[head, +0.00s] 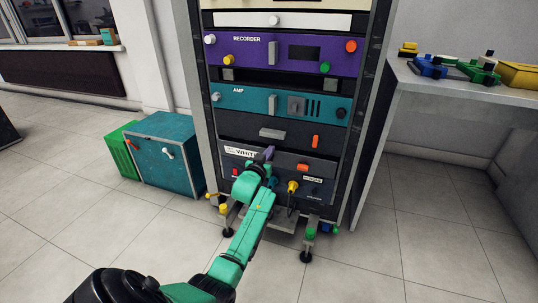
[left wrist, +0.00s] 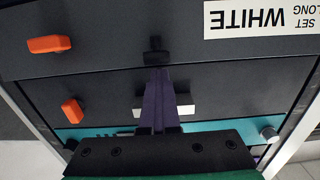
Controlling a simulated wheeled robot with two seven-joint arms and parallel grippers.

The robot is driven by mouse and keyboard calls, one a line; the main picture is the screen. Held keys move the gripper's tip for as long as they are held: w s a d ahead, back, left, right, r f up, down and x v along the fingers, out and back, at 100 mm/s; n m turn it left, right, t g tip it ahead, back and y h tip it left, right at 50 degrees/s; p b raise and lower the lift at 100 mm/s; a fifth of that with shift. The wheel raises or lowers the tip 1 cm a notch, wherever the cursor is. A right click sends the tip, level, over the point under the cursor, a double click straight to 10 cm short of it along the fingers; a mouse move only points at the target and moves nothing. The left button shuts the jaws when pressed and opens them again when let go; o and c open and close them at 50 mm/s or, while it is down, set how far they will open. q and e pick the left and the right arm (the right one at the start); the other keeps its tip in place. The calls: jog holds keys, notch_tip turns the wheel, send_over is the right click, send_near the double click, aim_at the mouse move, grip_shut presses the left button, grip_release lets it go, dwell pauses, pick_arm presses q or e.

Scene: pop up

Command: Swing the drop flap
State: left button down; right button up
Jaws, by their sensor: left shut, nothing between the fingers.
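A dark panel with a label reading WHITE (head: 238,152) sits low in the rack. I take it for the drop flap, but the frames do not settle this. The label also shows upside down in the left wrist view (left wrist: 258,18). An orange handle (left wrist: 50,44) and a small dark knob (left wrist: 155,57) are on this panel. My left gripper (head: 268,153) is shut and empty in front of it. Its purple fingers (left wrist: 157,78) point at the knob; whether they touch it I cannot tell. My arm hides part of the lower panel. My right gripper is not in view.
Above is a dark drawer front with a grey handle (head: 271,134), then the teal AMP unit (head: 250,99) and purple RECORDER unit (head: 270,58). A teal cabinet (head: 165,165) stands left. A table (head: 450,88) with coloured objects stands right. The front floor is clear.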

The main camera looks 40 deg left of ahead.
pick_arm(q)
jog(key=shift+w+a+r, duration=0.3)
jog(key=shift+w+r, duration=0.15)
jog(key=shift+w, duration=0.35)
jog(key=c, duration=1.5)
grip_release()
jog(key=o, duration=0.4)
